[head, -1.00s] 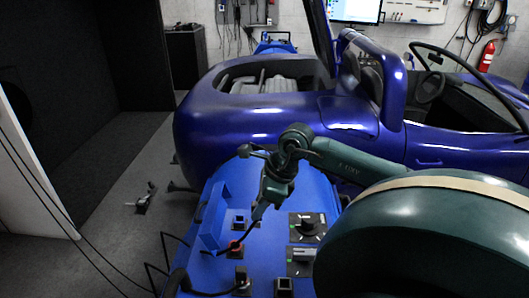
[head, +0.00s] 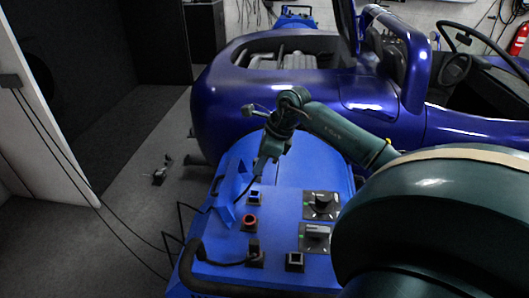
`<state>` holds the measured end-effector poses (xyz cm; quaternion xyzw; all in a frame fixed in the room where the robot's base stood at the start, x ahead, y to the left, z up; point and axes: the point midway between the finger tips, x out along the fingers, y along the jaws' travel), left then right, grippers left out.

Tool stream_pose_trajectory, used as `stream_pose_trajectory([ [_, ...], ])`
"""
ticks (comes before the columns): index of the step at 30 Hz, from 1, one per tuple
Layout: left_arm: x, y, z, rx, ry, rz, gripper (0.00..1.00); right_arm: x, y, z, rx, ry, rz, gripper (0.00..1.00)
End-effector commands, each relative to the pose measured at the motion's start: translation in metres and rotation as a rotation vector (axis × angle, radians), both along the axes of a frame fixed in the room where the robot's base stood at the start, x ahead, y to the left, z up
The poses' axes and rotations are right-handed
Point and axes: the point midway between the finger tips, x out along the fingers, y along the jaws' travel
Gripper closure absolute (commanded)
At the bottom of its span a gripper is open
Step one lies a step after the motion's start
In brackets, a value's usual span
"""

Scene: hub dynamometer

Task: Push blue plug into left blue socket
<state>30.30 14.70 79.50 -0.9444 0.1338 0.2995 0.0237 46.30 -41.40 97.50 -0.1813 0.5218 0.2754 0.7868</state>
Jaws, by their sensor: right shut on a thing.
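My right gripper (head: 262,162) comes in from the right over the blue cabinet and points down. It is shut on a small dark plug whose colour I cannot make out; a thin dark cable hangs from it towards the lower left. A square socket (head: 255,198) with a light bluish centre lies on the cabinet top just below the gripper, with a visible gap between. A round red-rimmed socket (head: 249,222) lies nearer to me. My left gripper is not in view.
A black plug (head: 254,252) with a thick cable and a square socket (head: 295,262) lie at the cabinet's front. Two dials (head: 320,205) (head: 316,237) stand to the right. A raised blue bracket (head: 228,200) stands left of the sockets. A blue car (head: 300,90) stands behind.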

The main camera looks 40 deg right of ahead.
Motion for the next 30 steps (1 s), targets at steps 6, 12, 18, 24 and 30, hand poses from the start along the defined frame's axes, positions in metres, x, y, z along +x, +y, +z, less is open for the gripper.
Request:
stream_pose_trajectory([
  [6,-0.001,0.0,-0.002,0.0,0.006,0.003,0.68,0.018,-0.006,0.001,0.001,-0.003,-0.001,1.0],
  [12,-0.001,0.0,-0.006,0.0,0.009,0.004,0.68,0.031,-0.01,-0.003,0.0,0.0,0.001,1.0],
  [18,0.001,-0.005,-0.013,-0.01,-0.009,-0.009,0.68,0.029,-0.01,-0.022,-0.002,0.001,0.001,1.0],
  [24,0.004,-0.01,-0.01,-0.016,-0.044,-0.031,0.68,0.029,-0.01,-0.038,-0.001,0.0,0.0,1.0],
  [30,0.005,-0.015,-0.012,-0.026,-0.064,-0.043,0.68,0.029,-0.01,-0.054,-0.002,0.001,0.0,1.0],
])
